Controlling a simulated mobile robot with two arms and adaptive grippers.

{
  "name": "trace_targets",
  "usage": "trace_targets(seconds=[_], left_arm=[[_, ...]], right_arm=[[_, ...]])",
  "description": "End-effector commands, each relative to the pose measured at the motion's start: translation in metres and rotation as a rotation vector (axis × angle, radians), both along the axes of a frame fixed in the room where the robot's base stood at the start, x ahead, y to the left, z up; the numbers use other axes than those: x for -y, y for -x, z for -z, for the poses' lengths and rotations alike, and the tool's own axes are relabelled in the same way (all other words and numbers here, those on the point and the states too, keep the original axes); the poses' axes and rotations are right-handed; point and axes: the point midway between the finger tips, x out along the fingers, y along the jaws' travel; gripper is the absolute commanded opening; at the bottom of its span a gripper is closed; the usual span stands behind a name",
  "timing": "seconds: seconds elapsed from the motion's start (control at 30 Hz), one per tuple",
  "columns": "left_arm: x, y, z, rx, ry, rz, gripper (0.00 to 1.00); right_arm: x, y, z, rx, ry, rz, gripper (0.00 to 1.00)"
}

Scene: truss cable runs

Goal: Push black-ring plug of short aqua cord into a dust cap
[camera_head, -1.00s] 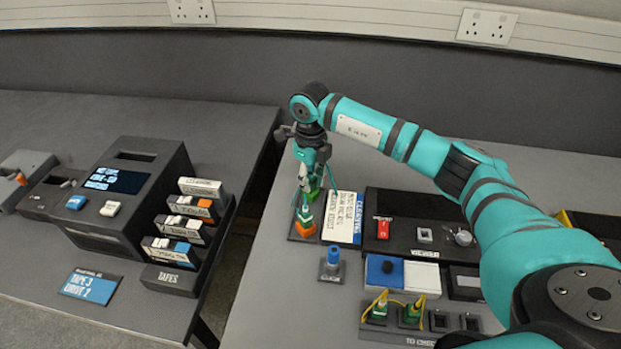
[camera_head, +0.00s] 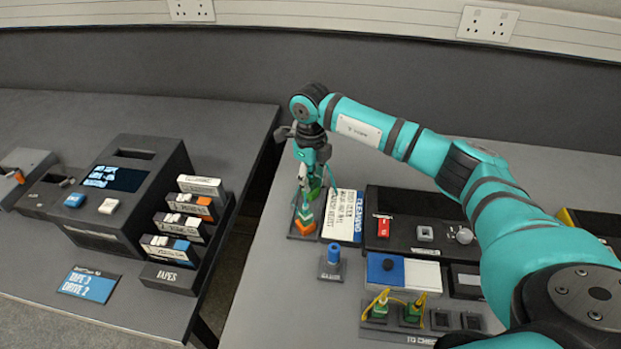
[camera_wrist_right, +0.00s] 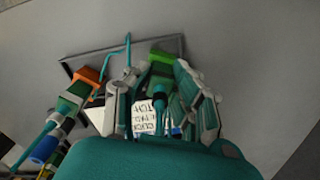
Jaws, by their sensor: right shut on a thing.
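My right gripper (camera_head: 311,178) points down over the back of a small dark tray (camera_head: 291,232) at the near bench's left edge. It is shut on a green plug with an aqua cord, seen between the fingers in the right wrist view (camera_wrist_right: 160,85). A bright green piece (camera_wrist_right: 161,55) is at the plug's far end, over the tray; I cannot tell whether they are joined. An orange cap (camera_head: 305,227) sits in the tray's front, with another green plug (camera_head: 305,214) on it. My left gripper is not in view.
A white and blue cleaning card (camera_head: 343,215) lies right of the tray. A blue-topped clicker (camera_head: 331,259) stands in front. A black box with a red switch (camera_head: 384,226) and a socket strip with yellow-corded plugs (camera_head: 411,312) are further right. A gap separates the tape bench (camera_head: 215,120).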

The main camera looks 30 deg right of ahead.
Motion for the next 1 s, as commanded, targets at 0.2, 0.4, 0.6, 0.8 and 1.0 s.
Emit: trace_targets(seconds=[0.2,0.4,0.6,0.8,1.0], left_arm=[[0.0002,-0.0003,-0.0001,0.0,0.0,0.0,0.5],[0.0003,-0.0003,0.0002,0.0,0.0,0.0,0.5],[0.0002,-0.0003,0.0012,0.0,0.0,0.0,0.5],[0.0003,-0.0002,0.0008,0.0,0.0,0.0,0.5],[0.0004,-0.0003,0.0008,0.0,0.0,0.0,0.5]], right_arm=[[0.0002,-0.0001,-0.0002,0.0,0.0,0.0,0.0],[0.0003,-0.0001,-0.0002,0.0,0.001,0.0,0.0],[0.0001,0.0,0.001,0.0,0.0,0.0,0.0],[0.0,0.0001,0.0006,0.0,0.0,0.0,0.47],[0.0,0.0,0.0006,0.0,0.0,0.0,0.48]])
